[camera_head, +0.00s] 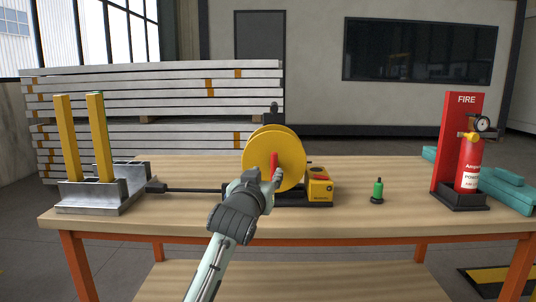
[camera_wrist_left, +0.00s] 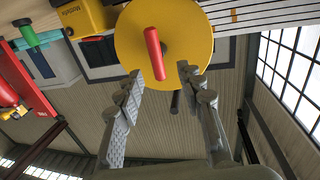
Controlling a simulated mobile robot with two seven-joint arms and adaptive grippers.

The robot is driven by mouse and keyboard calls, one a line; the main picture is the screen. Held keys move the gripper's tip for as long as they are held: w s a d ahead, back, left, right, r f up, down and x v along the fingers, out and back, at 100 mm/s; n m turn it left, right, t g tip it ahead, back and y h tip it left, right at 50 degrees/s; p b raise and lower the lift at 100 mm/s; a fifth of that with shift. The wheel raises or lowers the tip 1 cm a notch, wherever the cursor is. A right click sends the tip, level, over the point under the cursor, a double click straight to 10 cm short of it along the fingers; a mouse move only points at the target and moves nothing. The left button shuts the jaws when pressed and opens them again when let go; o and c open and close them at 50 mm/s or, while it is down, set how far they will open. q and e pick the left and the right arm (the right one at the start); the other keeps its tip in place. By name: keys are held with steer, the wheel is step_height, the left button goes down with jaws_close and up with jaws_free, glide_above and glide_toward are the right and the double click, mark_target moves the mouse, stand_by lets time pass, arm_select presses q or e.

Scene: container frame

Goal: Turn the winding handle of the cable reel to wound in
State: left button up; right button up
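The cable reel has a yellow disc (camera_head: 290,153) and stands upright on the table. Its red winding handle (camera_head: 274,160) sticks out from the disc's near face. In the left wrist view the red handle (camera_wrist_left: 154,54) lies between my finger tips, with the yellow disc (camera_wrist_left: 190,35) behind it. My left gripper (camera_head: 266,176) is right in front of the reel. In its wrist view the left gripper (camera_wrist_left: 160,73) is open, its fingers on either side of the handle with visible gaps. It partly hides the reel's base in the head view. My right gripper is not in view.
A yellow box (camera_head: 319,185) sits at the reel's right. A black cable (camera_head: 195,190) runs left to a metal stand with yellow posts (camera_head: 101,138). A green-topped object (camera_head: 377,189) and a fire extinguisher (camera_head: 468,163) stand to the right on the wooden table (camera_head: 345,218).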

mark_target(273, 159)
arm_select(q)
steer(key=shift+w+d+r, duration=0.2)
steer(key=shift+w+r, duration=0.15)
steer(key=shift+r, duration=0.1)
steer(key=shift+w+d+r, duration=0.2)
steer(key=shift+w+r, duration=0.15)
steer(key=shift+r, duration=0.1)
steer(key=w, duration=0.3)
steer(key=w+d, duration=0.1)
steer(key=w, duration=0.2)
steer(key=shift+w+d, duration=0.15)
steer(key=shift+w, duration=0.15)
steer(key=shift+c, duration=0.3)
jaws_close()
